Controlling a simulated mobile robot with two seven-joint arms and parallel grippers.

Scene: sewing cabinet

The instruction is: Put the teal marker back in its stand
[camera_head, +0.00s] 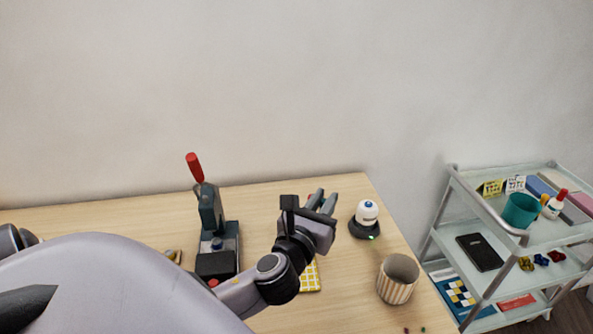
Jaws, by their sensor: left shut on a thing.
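My left gripper (323,200) is over the right part of the table, with its fingers pointing away toward the wall. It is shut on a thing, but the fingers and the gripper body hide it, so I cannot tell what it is. I cannot make out the teal marker anywhere. No stand can be clearly told; a striped cup (397,279), its opening facing up, stands on the table to the right of and nearer than the gripper. My right gripper is not in view.
A press with a red handle (194,167) stands left of the gripper. A white round-topped device (367,213) on a black base is close on its right. A yellow patterned item (310,277) lies below. A cart (449,205) with a teal cup (521,210) stands right of the table.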

